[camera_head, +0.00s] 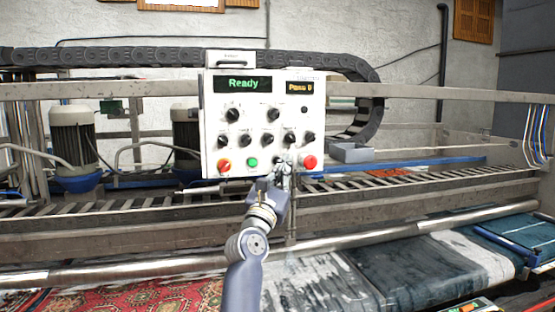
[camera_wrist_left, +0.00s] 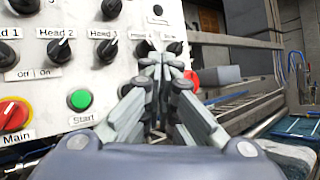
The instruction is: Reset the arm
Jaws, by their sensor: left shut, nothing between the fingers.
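My left gripper (camera_head: 283,168) is at the lower edge of the white control panel (camera_head: 215,120), in front of its bottom row. In the left wrist view its fingers (camera_wrist_left: 160,68) are closed together with nothing between them, and they cover part of the panel right of the Head 3 knob (camera_wrist_left: 106,48). A red button (camera_head: 309,162) is just right of the fingers and a green Start button (camera_head: 252,162) is to their left. I cannot tell whether the fingertips touch the panel. The display (camera_head: 243,84) reads "Ready". My right gripper is not in view.
A red and yellow Main knob (camera_head: 224,165) is at the panel's lower left. Behind are motors (camera_head: 73,140) and a black cable chain (camera_head: 150,57). A metal roller (camera_head: 130,273) crosses in front, above a red patterned rug (camera_head: 150,297) and a dark wet rug (camera_head: 410,265).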

